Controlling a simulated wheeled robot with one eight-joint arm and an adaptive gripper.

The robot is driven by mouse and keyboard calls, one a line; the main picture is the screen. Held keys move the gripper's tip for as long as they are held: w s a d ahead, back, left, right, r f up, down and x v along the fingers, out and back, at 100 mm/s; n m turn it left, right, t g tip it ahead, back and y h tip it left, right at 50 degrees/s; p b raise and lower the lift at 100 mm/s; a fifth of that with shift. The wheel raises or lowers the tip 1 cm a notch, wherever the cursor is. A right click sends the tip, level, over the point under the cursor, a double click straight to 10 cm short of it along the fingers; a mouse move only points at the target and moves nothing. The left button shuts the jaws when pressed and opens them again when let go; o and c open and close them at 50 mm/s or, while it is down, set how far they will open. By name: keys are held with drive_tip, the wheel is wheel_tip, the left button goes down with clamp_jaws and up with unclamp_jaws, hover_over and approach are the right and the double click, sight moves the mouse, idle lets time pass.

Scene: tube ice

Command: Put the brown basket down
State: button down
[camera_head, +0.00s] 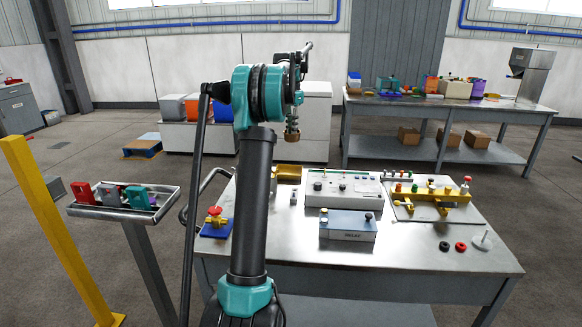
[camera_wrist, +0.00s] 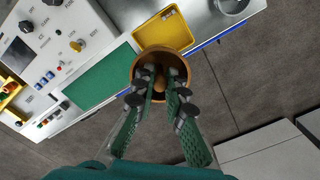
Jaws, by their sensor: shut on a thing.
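The brown basket (camera_head: 291,136) hangs small and round below my gripper (camera_head: 294,116) in the head view, above the far left part of the metal table. In the wrist view the basket (camera_wrist: 136,66) shows from above as a brown ring. My gripper (camera_wrist: 158,82) is shut on a brown part at the middle of the basket, with both fingers reaching inside the rim. The fingers hide part of the basket's inside. The basket appears to be in the air, apart from the table (camera_head: 440,262).
A yellow tray (camera_wrist: 172,32) lies just beyond the basket in the wrist view, near the table edge. A green mat (camera_wrist: 88,85) and a white control panel (camera_wrist: 62,40) are to its left.

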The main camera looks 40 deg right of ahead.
sight(292, 136)
wheel_tip(292, 136, down, 15)
drive_tip(key=shift+f, duration=0.15)
idle(0.4)
drive_tip(key=shift+f, duration=0.15)
drive_tip(key=c, duration=1.6)
unclamp_jaws()
drive_tip(key=shift+o, duration=0.2)
wheel_tip(292, 136, up, 12)
drive_tip(key=shift+r, duration=0.2)
